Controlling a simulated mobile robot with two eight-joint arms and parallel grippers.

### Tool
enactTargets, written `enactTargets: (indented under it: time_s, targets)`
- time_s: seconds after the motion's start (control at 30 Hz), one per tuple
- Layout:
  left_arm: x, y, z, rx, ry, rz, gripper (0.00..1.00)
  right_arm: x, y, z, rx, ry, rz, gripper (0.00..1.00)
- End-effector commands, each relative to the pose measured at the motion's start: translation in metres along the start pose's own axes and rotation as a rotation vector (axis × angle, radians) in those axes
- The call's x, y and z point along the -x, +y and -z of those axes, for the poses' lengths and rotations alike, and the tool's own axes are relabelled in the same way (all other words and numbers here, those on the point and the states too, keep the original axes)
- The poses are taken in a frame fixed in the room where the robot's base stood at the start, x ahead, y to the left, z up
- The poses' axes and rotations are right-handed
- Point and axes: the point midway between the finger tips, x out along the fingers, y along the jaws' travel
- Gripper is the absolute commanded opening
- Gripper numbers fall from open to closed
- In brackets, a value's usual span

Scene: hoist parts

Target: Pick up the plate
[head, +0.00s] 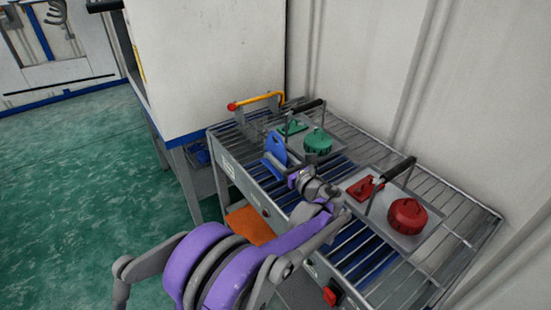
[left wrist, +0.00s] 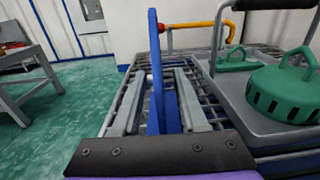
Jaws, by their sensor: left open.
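An upright blue plate (head: 275,150) stands on the wire rack of the metal cart, toward its near left side. In the left wrist view the blue plate (left wrist: 156,85) shows edge-on as a tall thin piece with a wider foot. My left gripper (head: 294,178) is open at the blue plate. In the left wrist view its two grey fingers (left wrist: 160,72) lie on either side of the plate, with a visible gap on the right; I cannot tell whether the left finger touches. My right gripper is not in view.
On the cart (head: 215,160), a grey tray with green parts (head: 318,141) stands right of the plate, and another tray holds red parts (head: 407,215). Their handles stick up. An orange bar (head: 258,100) rises behind. A white cabinet (head: 210,60) stands close on the left.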

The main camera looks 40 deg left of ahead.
Motion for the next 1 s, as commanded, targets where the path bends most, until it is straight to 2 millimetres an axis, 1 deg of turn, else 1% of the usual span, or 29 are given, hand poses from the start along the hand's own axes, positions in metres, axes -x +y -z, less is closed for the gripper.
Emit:
enactTargets:
  time_s: [0.17,0.2,0.27,0.4,0.43,1.0]
  targets:
    - [-0.0003,-0.0001,-0.0001,0.000,0.000,0.001,0.42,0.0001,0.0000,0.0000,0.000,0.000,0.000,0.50]
    - [-0.0003,-0.0001,-0.0001,0.000,0.000,0.001,0.39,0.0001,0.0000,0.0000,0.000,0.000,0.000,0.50]
    - [-0.0002,-0.0001,-0.0001,0.000,0.000,0.001,0.28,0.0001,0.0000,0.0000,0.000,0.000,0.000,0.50]
    - [-0.0001,0.0000,-0.0001,0.000,0.000,0.000,0.03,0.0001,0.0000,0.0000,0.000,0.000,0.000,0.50]
    - [-0.0001,0.0000,-0.0001,0.000,0.000,0.000,0.00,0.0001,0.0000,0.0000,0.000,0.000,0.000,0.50]
    - [0.0001,0.0000,-0.0001,0.000,0.000,0.001,0.00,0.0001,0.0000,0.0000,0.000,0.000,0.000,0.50]
